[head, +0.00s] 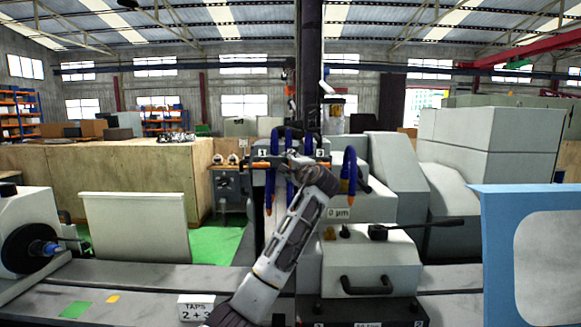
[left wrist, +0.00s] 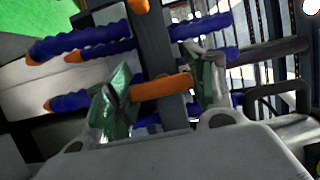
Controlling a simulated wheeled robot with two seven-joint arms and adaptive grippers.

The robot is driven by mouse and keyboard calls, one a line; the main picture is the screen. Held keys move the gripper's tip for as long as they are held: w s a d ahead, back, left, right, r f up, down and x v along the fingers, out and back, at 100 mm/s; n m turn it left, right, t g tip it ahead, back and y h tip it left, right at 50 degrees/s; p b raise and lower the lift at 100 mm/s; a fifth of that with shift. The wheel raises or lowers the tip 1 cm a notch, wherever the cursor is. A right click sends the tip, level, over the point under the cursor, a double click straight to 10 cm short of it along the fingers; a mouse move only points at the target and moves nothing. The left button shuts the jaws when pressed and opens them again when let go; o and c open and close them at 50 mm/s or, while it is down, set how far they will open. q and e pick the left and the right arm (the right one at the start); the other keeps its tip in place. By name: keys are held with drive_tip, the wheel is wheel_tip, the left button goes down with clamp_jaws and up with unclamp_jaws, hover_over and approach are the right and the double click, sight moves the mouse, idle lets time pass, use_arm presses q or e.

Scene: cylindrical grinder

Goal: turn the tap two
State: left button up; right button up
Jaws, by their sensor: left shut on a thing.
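A row of coolant taps sits on the dark manifold (head: 345,154), with plates marked 1 and 3 showing in the head view; my gripper hides the middle. My left gripper (head: 298,162) reaches up to this middle part. In the left wrist view an orange tap lever (left wrist: 165,87) lies between the green-padded fingertips, and the gripper is shut on it. Its number cannot be read there. Another orange lever (head: 262,165) shows left of the gripper. My right gripper is not in view.
Blue hoses (head: 348,165) with orange nozzles hang around the gripper. A white block (head: 195,307) reads "TAPS 2 + 3". A grey housing with a black handle (head: 370,262) stands to the right, and a blue panel (head: 500,255) at far right.

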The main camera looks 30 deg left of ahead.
use_arm(q)
drive_tip(key=o, duration=1)
drive_tip(key=shift+a, duration=0.1)
drive_tip(key=v, duration=1.2)
idle(0.5)
